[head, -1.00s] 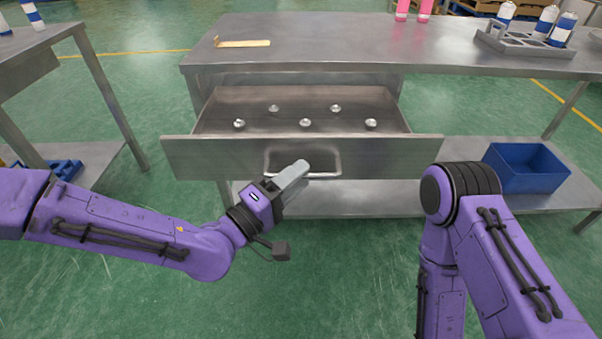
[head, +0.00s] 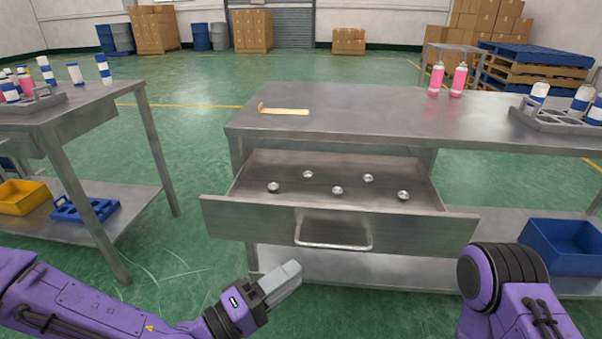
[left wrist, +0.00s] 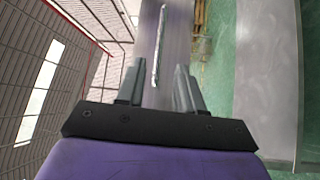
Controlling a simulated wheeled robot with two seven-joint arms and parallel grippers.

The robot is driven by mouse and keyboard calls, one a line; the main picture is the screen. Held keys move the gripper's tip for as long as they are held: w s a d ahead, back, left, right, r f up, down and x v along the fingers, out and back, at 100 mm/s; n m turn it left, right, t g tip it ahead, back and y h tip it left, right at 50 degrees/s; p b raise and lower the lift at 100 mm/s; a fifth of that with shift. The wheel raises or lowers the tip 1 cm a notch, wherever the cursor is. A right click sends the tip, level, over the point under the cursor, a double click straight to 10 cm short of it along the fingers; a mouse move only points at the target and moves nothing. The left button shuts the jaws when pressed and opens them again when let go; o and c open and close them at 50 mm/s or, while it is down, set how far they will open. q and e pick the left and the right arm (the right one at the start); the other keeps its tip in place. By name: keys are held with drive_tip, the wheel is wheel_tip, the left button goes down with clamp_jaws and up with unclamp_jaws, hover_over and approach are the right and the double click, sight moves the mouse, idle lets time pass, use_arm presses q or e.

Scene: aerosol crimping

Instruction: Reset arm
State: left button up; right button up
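The steel drawer (head: 340,222) under the middle table is pulled out. Several small silver metal cups, one of them at the centre (head: 337,190), lie spread on its floor. Its bar handle (head: 333,246) is on the front face and also shows beyond the fingers in the left wrist view (left wrist: 159,48). My left gripper (head: 286,278) is in front of and below the handle, apart from it. In the left wrist view its two fingers (left wrist: 160,88) are spread with nothing between them. My right arm shows at the lower right, but its gripper is out of view.
On the middle tabletop (head: 390,105) are a wooden piece (head: 284,111), two pink cans (head: 448,79) and a grey rack (head: 556,118) with blue-white cans. A blue bin (head: 563,246) stands on the lower shelf at right. Another table (head: 75,105) stands at left.

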use_arm(q)
drive_tip(key=s+a+f+n+g+y, duration=0.15)
drive_tip(key=a+f+y, duration=0.5)
drive_tip(key=f, duration=0.65)
drive_tip(key=s+a+f+n+g+y, duration=0.1)
drive_tip(key=s+a+f+g+y, duration=0.15)
drive_tip(key=a+f+y, duration=0.7)
drive_tip(key=s+a+f+m+g+y, duration=0.1)
drive_tip(key=s+a+f+g, duration=0.2)
drive_tip(key=s+a+f, duration=0.35)
drive_tip(key=s+a+f+m+g+y, duration=0.1)
drive_tip(key=s+a+f+g, duration=0.25)
drive_tip(key=s+f, duration=0.55)
wheel_tip(320, 180, up, 17)
drive_tip(key=t+p, duration=0.1)
drive_tip(key=p, duration=1.4)
drive_tip(key=shift+s+r, duration=0.15)
drive_tip(key=shift+s, duration=0.1)
